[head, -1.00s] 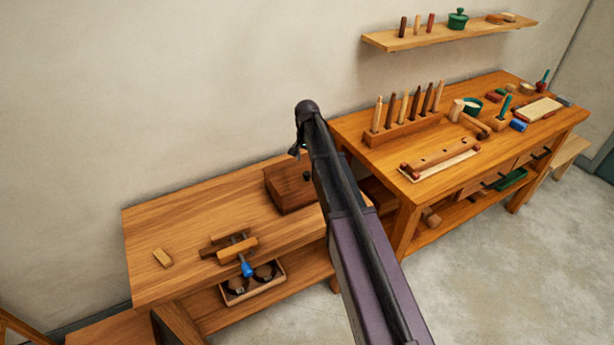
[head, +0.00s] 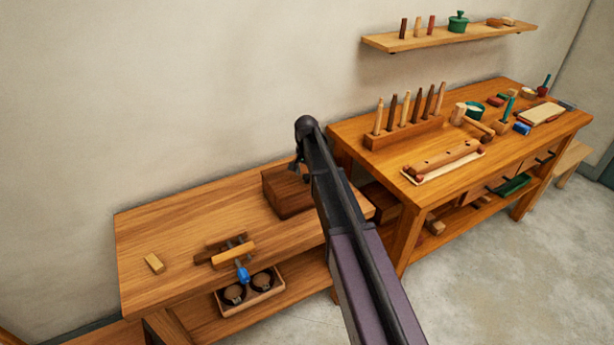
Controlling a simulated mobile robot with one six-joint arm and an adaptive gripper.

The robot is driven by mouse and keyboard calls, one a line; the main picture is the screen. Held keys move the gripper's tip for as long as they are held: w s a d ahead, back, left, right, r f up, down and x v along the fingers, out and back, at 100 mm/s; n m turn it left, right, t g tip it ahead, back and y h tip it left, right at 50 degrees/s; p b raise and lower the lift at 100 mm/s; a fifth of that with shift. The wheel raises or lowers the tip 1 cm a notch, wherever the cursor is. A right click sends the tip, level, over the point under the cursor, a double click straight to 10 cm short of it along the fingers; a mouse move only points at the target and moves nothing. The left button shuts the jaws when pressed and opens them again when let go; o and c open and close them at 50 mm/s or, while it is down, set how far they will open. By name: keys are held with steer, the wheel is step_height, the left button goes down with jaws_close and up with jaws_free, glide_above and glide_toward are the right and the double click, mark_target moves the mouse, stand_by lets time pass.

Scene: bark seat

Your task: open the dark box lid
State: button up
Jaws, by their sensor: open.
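The dark box (head: 287,192) is a dark brown wooden box on the left wooden bench (head: 180,235), near its right end by the wall. Its lid looks closed, though my arm hides the box's right part. My arm crosses the middle of the view from the lower right. My gripper (head: 296,168) shows only in part as a small dark shape at the arm's far end, just above the box's top right edge. I cannot tell whether it touches the lid.
A tray of round dark items (head: 248,293) sits below. The right workbench (head: 375,150) carries a rack of tools (head: 405,130). A wall shelf (head: 450,37) hangs above.

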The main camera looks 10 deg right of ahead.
jaws_close()
steer(key=shift+w+r, duration=0.1)
stand_by(0.3)
